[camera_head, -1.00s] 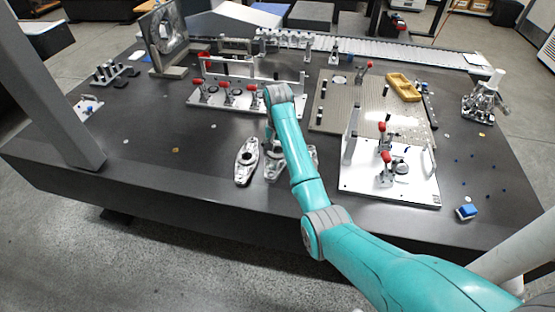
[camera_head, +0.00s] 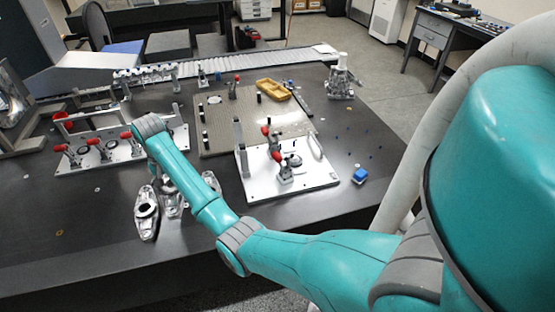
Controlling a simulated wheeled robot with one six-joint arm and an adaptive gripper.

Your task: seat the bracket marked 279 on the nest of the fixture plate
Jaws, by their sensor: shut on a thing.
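Several metal brackets lie close together at the table's front: a left one (camera_head: 147,213), a middle one (camera_head: 172,205) and a right one (camera_head: 211,181), partly behind my arm. No marking 279 is legible. My gripper (camera_head: 157,172) points down below my wrist at the middle bracket, mostly hidden by my arm. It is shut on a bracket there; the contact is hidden. A pale plate with red-handled clamps (camera_head: 312,185) and a round pad (camera_head: 293,160) lies to the right. Another clamp plate (camera_head: 120,152) lies at left. I cannot tell which is the fixture plate.
A perforated board (camera_head: 225,135) with a yellow tray (camera_head: 273,89) lies behind the right plate. A blue block (camera_head: 360,175) sits at the right edge. A roller conveyor (camera_head: 255,60) runs along the back. Upright clamps and posts stand on both plates.

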